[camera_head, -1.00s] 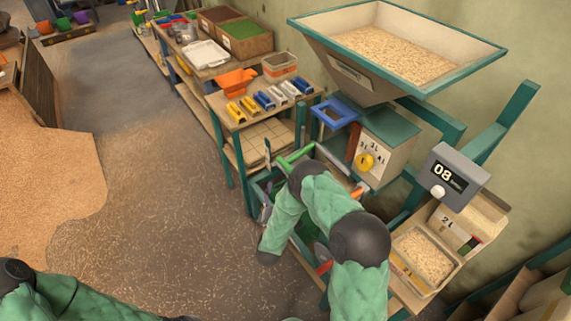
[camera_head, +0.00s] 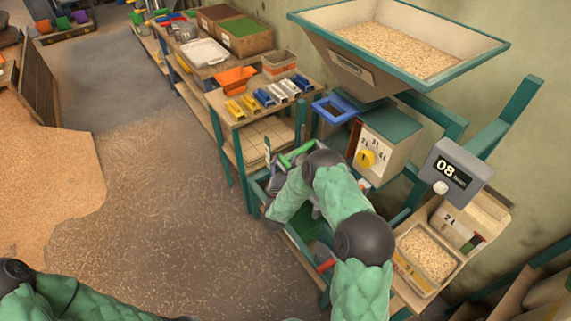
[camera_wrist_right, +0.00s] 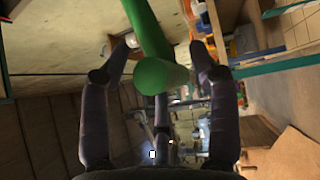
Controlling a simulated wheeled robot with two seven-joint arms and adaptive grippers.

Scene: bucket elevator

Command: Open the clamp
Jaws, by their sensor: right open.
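A green bar, which looks like the clamp's handle (camera_head: 297,155), stands at the top of the teal-framed bagging stand below the dispenser. My right gripper (camera_head: 284,168) is beside it, partly hidden by my own forearm. In the right wrist view the green handle (camera_wrist_right: 163,76) runs between the two spread dark fingers, its round end facing the camera. The gripper (camera_wrist_right: 160,52) is open; I see no finger closed on the handle. The rest of the clamp is mostly hidden. My left arm shows at the bottom left, but its gripper is out of view.
A dispenser box with a yellow knob (camera_head: 366,158) and a large hopper of pellets (camera_head: 345,72) stand just behind and above. A grey display reading 08 (camera_head: 457,175) and a pellet tray (camera_head: 400,270) are to the right. A shelf (camera_head: 240,120) with small coloured blocks stands left. The floor is clear.

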